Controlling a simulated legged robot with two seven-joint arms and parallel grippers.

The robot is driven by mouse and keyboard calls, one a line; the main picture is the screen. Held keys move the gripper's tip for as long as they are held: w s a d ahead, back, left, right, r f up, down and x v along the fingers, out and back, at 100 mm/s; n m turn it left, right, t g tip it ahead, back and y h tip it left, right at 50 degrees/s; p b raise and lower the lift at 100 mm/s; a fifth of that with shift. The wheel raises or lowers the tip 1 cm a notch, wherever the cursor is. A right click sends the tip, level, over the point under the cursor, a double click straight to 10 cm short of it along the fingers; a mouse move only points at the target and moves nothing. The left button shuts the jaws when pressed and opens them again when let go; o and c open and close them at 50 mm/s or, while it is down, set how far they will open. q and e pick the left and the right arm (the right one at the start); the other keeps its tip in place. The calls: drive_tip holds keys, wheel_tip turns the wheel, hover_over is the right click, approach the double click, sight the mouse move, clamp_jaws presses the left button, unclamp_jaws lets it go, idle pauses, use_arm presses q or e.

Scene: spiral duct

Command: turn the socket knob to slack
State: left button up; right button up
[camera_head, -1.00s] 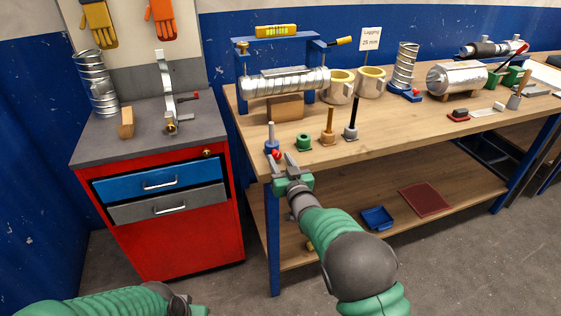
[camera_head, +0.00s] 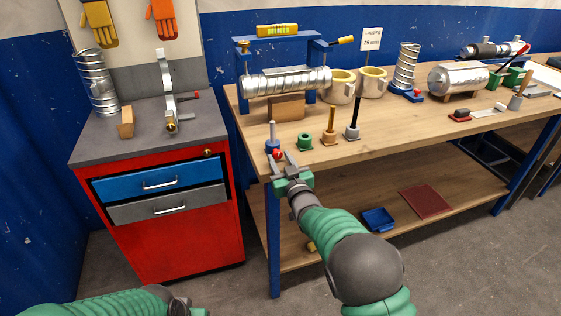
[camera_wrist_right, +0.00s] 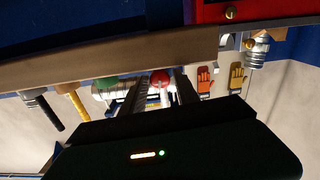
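A small red ball knob (camera_head: 278,154) sits at the front left edge of the workbench, beside a blue socket (camera_head: 271,146) that holds an upright grey peg (camera_head: 272,130). My right gripper (camera_head: 281,162) is open at the bench edge, with its two fingers pointing at the knob. In the right wrist view the red knob (camera_wrist_right: 160,79) shows between the two dark fingers (camera_wrist_right: 157,90), with no clear contact. The blue socket is hard to make out there. My left gripper (camera_head: 185,304) is partly cut off at the bottom edge of the head view, and its fingers are unclear.
A blue frame (camera_head: 243,70) holding a spiral duct (camera_head: 290,82) stands behind. A red cabinet (camera_head: 180,230) is at left. The bench's front middle is clear.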

drive_tip(key=shift+o, duration=1)
drive_tip(key=shift+s, duration=0.1)
drive_tip(key=v, duration=1.6)
drive_tip(key=shift+s+p, duration=0.25)
drive_tip(key=shift+p, duration=0.15)
drive_tip(key=shift+d, duration=0.1)
